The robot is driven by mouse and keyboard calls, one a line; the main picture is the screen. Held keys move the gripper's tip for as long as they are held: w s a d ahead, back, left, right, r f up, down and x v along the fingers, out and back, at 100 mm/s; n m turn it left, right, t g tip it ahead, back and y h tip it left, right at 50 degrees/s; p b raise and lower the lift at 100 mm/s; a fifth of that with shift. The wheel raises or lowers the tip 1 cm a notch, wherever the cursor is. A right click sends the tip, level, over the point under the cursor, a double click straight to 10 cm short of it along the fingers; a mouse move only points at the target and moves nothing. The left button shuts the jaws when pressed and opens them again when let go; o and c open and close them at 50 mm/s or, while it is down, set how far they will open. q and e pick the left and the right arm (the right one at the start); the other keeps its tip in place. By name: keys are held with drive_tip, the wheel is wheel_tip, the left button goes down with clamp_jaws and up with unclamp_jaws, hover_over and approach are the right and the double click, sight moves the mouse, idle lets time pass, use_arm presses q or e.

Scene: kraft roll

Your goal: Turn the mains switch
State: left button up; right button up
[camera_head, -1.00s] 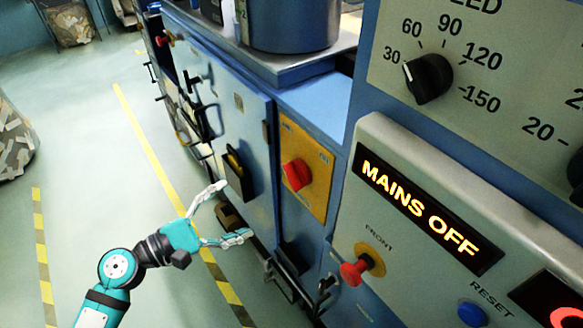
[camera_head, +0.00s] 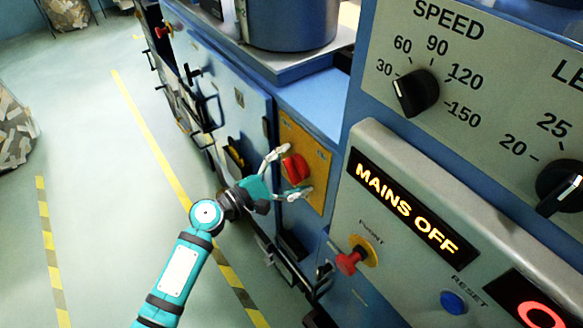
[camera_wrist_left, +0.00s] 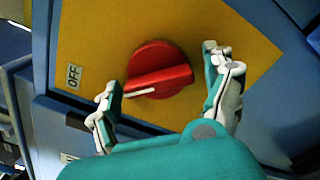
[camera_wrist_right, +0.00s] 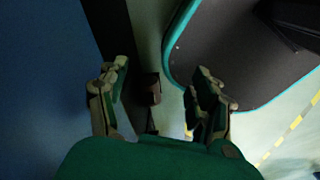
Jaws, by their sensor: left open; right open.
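The mains switch is a red rotary knob (camera_head: 295,168) on a yellow plate (camera_head: 318,158) on the blue cabinet. The left wrist view shows the red knob (camera_wrist_left: 158,70) close up, its white mark pointing left toward the OFF label (camera_wrist_left: 74,75). My left gripper (camera_head: 289,172) is open, with one finger above and one below the knob in the head view. In the left wrist view its fingers (camera_wrist_left: 165,85) stand either side of the knob; I cannot tell whether they touch it. A display (camera_head: 407,210) reads MAINS OFF. My right gripper (camera_wrist_right: 158,90) is open and empty.
A red front button (camera_head: 352,260), a blue reset button (camera_head: 453,302) and a speed dial (camera_head: 416,93) sit on the grey panel to the right. Cabinet handles stick out to the left. The floor beside the yellow line (camera_head: 150,140) is clear.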

use_arm(q)
drive_tip(key=shift+c, duration=1.2)
drive_tip(key=c, duration=0.9)
